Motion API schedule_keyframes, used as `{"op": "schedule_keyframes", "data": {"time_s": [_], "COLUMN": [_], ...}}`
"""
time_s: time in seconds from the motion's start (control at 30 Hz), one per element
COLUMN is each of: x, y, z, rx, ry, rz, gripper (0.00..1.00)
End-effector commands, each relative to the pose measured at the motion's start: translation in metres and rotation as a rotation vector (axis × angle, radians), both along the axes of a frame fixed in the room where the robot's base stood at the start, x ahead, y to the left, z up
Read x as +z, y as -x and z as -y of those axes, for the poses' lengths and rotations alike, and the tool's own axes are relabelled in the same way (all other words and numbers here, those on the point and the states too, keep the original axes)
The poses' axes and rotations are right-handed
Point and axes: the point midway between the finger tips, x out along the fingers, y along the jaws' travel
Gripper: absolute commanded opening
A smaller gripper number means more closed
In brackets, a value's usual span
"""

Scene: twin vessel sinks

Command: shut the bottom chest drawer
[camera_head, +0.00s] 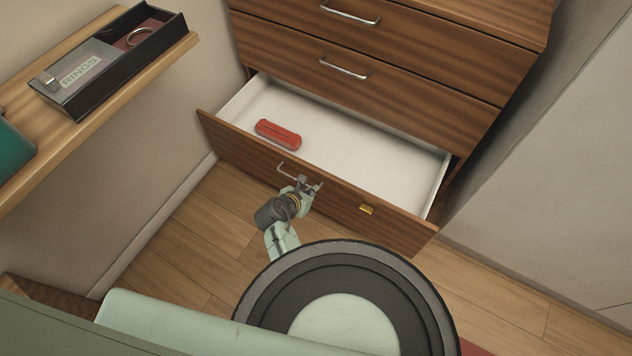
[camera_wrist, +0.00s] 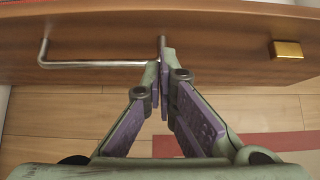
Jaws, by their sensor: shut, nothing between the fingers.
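The bottom chest drawer (camera_head: 310,183) stands pulled out, and its white inside shows in the head view. A red case (camera_head: 278,134) lies in it at the left. Its front also fills the top of the wrist view (camera_wrist: 220,40). A metal bar handle (camera_wrist: 95,63) is on the front, with a gold plate (camera_wrist: 286,49) to its right. My gripper (camera_head: 304,184) is at the right part of the handle. In the wrist view my gripper (camera_wrist: 160,62) is shut and empty, its tips overlapping the handle's right end. I cannot tell whether they touch it.
Two upper drawers (camera_head: 370,75) of the chest are shut. A wooden shelf (camera_head: 160,50) with a black ring box (camera_head: 115,55) is on the left wall. A pale wall or panel (camera_head: 560,170) stands at the right. Wood floor (camera_head: 190,240) is open before the drawer.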

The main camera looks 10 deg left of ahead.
Motion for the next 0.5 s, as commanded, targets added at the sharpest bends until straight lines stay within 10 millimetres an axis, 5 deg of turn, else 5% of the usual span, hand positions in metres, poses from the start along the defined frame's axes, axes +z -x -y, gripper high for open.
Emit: {"op": "schedule_keyframes", "data": {"time_s": [0.2, 0.5], "x": [0.004, 0.003], "y": [-0.029, -0.035], "z": [0.009, 0.011], "rx": [-0.003, -0.001], "ry": [-0.001, -0.001], "rz": [0.002, 0.003], "gripper": [0.0, 0.0]}}
